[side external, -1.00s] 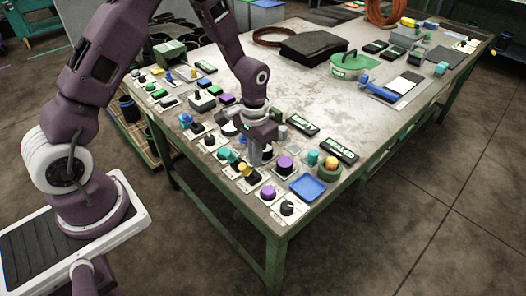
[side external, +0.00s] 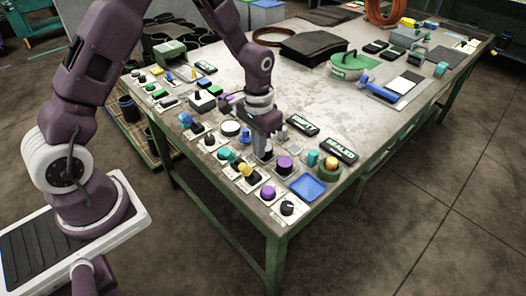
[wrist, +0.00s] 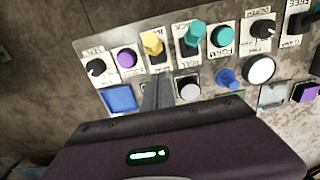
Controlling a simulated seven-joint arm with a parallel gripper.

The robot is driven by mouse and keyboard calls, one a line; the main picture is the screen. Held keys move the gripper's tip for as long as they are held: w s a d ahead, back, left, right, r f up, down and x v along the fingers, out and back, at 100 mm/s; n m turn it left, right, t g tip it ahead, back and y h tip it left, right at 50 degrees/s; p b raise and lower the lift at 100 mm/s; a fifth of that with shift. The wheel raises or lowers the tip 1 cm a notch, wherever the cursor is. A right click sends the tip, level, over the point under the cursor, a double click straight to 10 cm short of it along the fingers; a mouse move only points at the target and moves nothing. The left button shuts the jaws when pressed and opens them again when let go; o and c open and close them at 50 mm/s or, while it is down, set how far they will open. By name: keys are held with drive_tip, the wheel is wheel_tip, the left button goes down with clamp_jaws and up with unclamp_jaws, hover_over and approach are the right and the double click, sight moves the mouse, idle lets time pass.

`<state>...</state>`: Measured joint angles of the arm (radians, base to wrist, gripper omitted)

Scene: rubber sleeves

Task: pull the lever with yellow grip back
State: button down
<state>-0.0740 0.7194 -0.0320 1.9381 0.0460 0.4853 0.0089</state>
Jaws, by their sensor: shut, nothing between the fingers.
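The lever with the yellow grip (side external: 246,171) stands on a white plate in the front part of the control rows. In the wrist view its yellow grip (wrist: 152,43) shows above my fingers, between a purple knob and a teal-gripped lever. My gripper (side external: 262,154) points down over the bench just behind and to the right of the yellow grip, apart from it. In the wrist view my gripper (wrist: 157,96) has its fingers together with nothing between them. The lower part of the yellow lever is hard to make out.
The teal lever (wrist: 193,35) stands close beside the yellow one. Purple knobs (side external: 285,163), a black knob (side external: 288,208) and a blue tray (side external: 307,187) are nearby. A SEALED sign (side external: 341,149) lies behind. The bench middle (side external: 290,90) is clear.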

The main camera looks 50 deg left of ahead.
drive_tip(key=shift+r, duration=2.75)
drive_tip(key=shift+r, duration=0.1)
drive_tip(key=s+d+r+t, duration=0.1)
drive_tip(key=s+r, duration=0.4)
drive_tip(key=r, duration=0.3)
drive_tip(key=s+r+t, duration=0.2)
drive_tip(key=s+r, duration=0.3)
drive_tip(key=r, duration=0.2)
drive_tip(key=s+r+t, duration=0.2)
drive_tip(key=s+r, duration=0.1)
drive_tip(key=s, duration=1)
drive_tip(key=shift+s+d+r+t, duration=0.15)
drive_tip(key=shift+d+r+t, duration=0.15)
drive_tip(key=shift+d, duration=0.15)
